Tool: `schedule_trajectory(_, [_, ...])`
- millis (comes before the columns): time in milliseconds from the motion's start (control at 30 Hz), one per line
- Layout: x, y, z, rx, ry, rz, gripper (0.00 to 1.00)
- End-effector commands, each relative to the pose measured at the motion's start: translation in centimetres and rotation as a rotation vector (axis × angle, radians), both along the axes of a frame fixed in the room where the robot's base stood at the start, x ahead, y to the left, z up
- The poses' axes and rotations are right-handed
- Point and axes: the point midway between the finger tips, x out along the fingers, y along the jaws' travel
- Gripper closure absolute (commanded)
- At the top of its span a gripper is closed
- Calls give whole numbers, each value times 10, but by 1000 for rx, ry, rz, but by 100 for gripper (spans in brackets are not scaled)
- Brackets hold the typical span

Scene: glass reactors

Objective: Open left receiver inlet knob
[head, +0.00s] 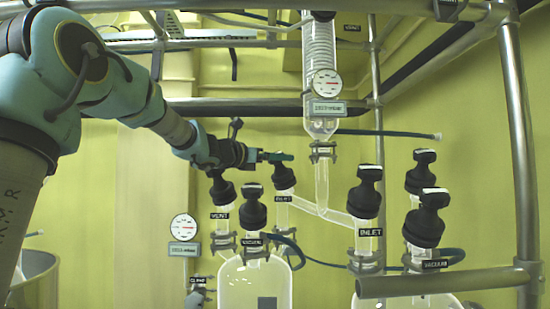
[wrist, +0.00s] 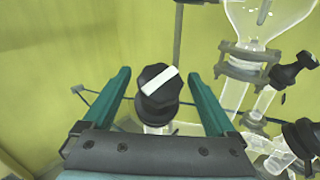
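The left receiver inlet knob (head: 284,177) is black and faceted, on a glass neck with an INLET label. In the wrist view a black knob (wrist: 158,92), which I take to be this one, shows a white diagonal bar on top. It sits between the two teal fingers of my gripper (wrist: 160,88), with space on both sides. In the head view my gripper (head: 274,157) reaches in from the left, close above the knob. It is open and holds nothing. The far finger is mostly hidden in the head view.
The left vent knob (head: 221,188) stands under my gripper's body, and the left vacuum knob (head: 253,208) stands in front. The glass condenser (head: 320,110) hangs just right of my fingers. Right receiver knobs (head: 365,192) stand further right. Metal rails (head: 250,107) cross behind.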

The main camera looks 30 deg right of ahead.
Motion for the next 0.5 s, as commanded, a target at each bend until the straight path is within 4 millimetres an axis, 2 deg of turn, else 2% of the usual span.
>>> schedule_trajectory(67, [0, 0, 0, 0, 0, 0, 16])
schedule_trajectory(500, [0, 0, 0, 0, 0, 0, 66])
